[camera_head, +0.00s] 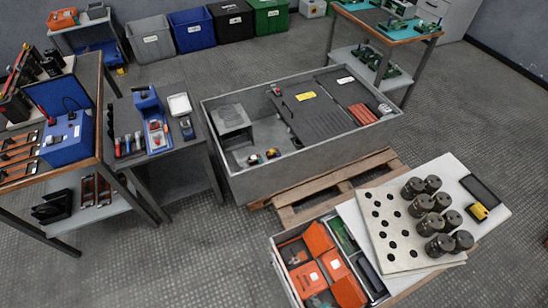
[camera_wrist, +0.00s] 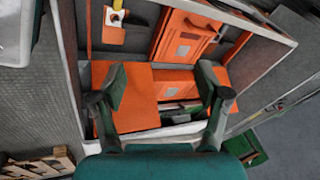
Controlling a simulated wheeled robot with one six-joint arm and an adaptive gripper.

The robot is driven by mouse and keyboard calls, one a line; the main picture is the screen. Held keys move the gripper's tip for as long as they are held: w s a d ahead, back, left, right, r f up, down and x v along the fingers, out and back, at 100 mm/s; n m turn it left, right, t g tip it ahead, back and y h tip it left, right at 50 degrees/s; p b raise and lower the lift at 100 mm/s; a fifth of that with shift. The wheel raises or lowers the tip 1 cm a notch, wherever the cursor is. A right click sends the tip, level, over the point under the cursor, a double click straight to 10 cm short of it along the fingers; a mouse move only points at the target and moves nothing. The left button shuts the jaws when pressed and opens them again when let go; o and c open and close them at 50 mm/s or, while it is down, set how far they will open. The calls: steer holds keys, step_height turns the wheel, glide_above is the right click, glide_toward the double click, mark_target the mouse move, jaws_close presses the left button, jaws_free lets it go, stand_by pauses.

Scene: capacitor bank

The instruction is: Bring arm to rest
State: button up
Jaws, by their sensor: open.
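My gripper (camera_wrist: 162,85) shows in the wrist view with its two dark green fingers spread apart. Nothing is between the fingertips. Behind them is a grey-walled crate (camera_wrist: 267,70) holding orange boxes (camera_wrist: 184,48). The fingers overlap the orange boxes in the picture; I cannot tell how far above them they are. My arm and gripper do not show in the head view. There, a similar crate (camera_head: 277,262) with orange boxes (camera_head: 306,279) stands at the bottom, and I cannot tell for sure that it is the same one.
A white table (camera_head: 474,228) bears a plate with holes (camera_head: 377,242) and several dark cylinders (camera_head: 437,223). A large grey bin (camera_head: 240,183) stands on a wooden pallet (camera_head: 287,216). Workbenches stand at the left and top right. Floor (camera_head: 480,110) is clear at the right.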

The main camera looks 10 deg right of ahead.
steer(key=s+r+n+t, duration=0.3)
steer(key=s+r, duration=0.1)
steer(key=r, duration=0.9)
steer(key=s+r+n+t, duration=0.3)
steer(key=r+t, duration=0.1)
steer(key=r, duration=1)
steer(key=s+r+n+t, duration=0.3)
steer(key=s+r+n, duration=0.1)
steer(key=r, duration=0.9)
steer(key=shift+s+r+t, duration=0.3)
steer(key=shift+s, duration=0.05)
